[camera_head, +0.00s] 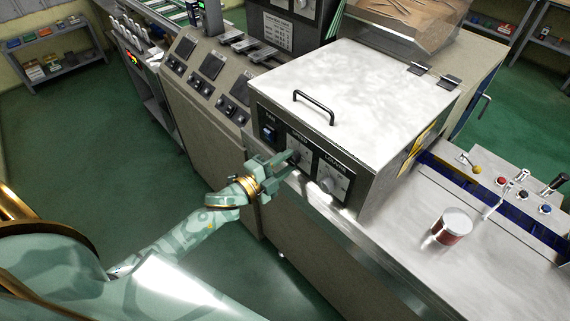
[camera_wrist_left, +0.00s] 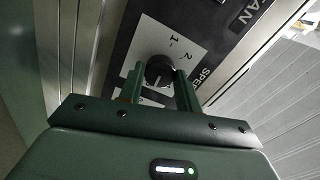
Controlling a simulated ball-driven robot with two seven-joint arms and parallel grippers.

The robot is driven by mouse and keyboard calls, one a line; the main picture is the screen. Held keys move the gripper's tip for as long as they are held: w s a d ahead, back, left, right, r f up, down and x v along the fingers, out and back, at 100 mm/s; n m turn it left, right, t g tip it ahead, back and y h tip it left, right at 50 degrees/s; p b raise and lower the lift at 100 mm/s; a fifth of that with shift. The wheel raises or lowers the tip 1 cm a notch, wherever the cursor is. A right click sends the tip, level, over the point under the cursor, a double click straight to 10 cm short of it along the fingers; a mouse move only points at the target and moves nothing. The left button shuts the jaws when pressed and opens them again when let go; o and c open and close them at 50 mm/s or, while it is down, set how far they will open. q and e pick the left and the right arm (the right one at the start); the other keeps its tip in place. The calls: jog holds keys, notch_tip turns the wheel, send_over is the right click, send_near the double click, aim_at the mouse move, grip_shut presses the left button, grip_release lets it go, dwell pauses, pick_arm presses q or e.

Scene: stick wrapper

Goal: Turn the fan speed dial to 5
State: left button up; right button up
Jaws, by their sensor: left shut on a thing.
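The speed dial is a dark round knob (camera_wrist_left: 160,72) on a white scale plate, on the front panel of a white-topped machine (camera_head: 355,90). In the left wrist view the numbers 1 and 2 show on the plate beside the knob. The other numbers are hidden or unreadable, and I cannot tell where the dial points. My left gripper (camera_head: 284,164) reaches the panel from the left and is shut on the dial. Its two fingers (camera_wrist_left: 159,82) stand on either side of the knob. My right gripper is in neither view.
A black handle (camera_head: 314,104) is on the lid. A can (camera_head: 452,227) stands on the counter at the right. The floor at the left is clear.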

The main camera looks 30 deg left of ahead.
pick_arm(q)
jog(key=shift+f+m, duration=0.1)
jog(key=shift+m, duration=0.4)
jog(key=o, duration=1)
jog(key=shift+s, duration=0.1)
jog(key=b+v, duration=0.1)
jog(key=v, duration=1.5)
jog(key=shift+b, duration=0.35)
jog(key=shift+a, duration=0.15)
